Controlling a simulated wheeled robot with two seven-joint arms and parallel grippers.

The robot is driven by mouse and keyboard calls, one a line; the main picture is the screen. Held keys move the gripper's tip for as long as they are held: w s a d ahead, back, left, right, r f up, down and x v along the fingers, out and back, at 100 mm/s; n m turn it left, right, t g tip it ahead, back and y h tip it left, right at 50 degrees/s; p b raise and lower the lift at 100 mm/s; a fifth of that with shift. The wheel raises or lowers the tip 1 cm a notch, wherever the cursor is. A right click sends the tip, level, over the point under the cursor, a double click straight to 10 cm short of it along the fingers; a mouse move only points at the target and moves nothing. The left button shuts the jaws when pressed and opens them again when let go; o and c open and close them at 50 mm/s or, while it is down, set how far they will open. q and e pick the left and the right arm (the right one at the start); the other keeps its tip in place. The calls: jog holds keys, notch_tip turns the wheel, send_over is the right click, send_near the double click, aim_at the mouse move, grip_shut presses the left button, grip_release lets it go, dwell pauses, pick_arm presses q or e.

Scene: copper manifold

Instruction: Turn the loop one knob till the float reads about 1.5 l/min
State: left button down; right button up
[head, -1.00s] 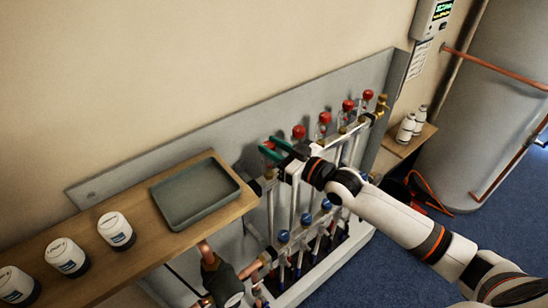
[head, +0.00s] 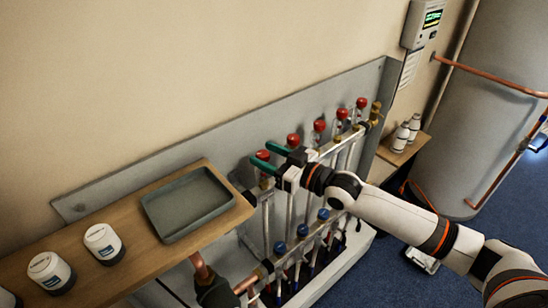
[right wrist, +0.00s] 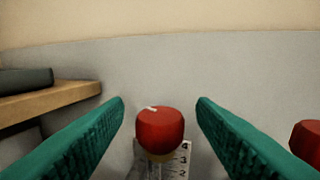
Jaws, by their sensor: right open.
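A row of red knobs (head: 319,126) tops clear flow tubes on the grey-backed manifold. My right gripper (head: 265,154) reaches the leftmost red knob (head: 263,156), its green fingers open on either side. In the right wrist view this knob (right wrist: 160,131) sits centred between the fingertips (right wrist: 161,102), with a gap on both sides, so they do not touch it. A short white mark shows on the knob's top. Below it a white scale (right wrist: 183,160) shows a few numerals; the float cannot be made out. My left gripper is not in view.
The neighbouring red knob (right wrist: 306,143) is close on the right. A wooden shelf (head: 125,245) with a grey tray (head: 188,203) and white-capped containers (head: 103,242) lies left. Blue knobs (head: 302,231) line the lower bar. A wall controller (head: 422,24) and grey tank (head: 490,110) stand right.

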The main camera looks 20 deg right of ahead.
jog(key=b+v, duration=0.1)
jog(key=v, duration=1.1)
jog(key=shift+a, duration=0.1)
jog(key=w+d+f+m+h, duration=0.15)
jog(key=d+f+h, duration=0.35)
jog(key=f, duration=0.6)
jog(key=d+f+m+h, duration=0.25)
jog(key=d+f, duration=0.35)
jog(key=f, duration=0.5)
jog(key=s+d+f+m+g+h, duration=0.15)
jog(key=s+f, duration=0.25)
jog(key=f, duration=0.4)
jog(key=s+d+f+g+h, duration=0.1)
jog(key=s+f+g, duration=0.2)
jog(key=f, duration=0.6)
jog(key=s+a+f+g+h, duration=0.1)
jog(key=s+a+f+g, duration=0.25)
jog(key=s+f, duration=1)
jog(key=s+a+f+g, duration=0.2)
jog(key=s+a+f, duration=0.1)
jog(key=s, duration=0.4)
jog(key=s+a+f+g, duration=0.1)
jog(key=s+a+f, duration=0.2)
jog(key=s, duration=0.4)
jog(key=s+a+f+g, duration=0.2)
jog(key=s+a+f, duration=0.1)
jog(key=s+a, duration=0.2)
jog(key=shift+s+a+f+n+g, duration=0.3)
jog(key=shift+s+f+n, duration=0.1)
jog(key=shift+s, duration=0.65)
